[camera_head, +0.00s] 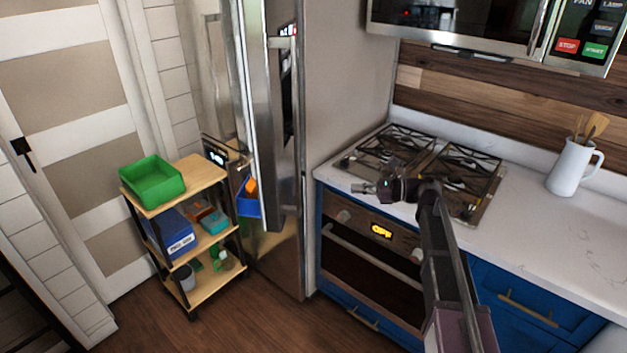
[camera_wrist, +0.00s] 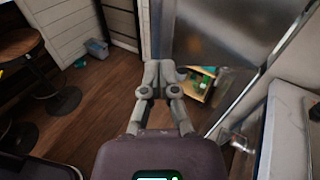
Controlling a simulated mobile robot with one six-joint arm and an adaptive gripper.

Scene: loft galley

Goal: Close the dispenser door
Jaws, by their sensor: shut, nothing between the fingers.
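The dispenser door (camera_head: 268,120) is a tall stainless fridge door seen nearly edge-on in the head view. It stands out from the fridge front, apparently open. Its bar handle (camera_head: 284,100) runs down the side towards me, with a small lit panel (camera_head: 290,30) near the top. My gripper (camera_head: 362,188) is shut and empty, over the front of the stove, to the right of the door and apart from it. The wrist view shows my closed fingers (camera_wrist: 160,82) pointing towards the floor and fridge. How far the door is swung is hard to tell.
A wooden cart (camera_head: 205,178) with a green bin (camera_head: 152,182) stands left of the fridge. The gas stove (camera_head: 425,165), oven (camera_head: 375,262) and white counter (camera_head: 585,225) are on the right. A white jug (camera_head: 572,165) stands on the counter. Wooden floor (camera_wrist: 90,115) is clear in front.

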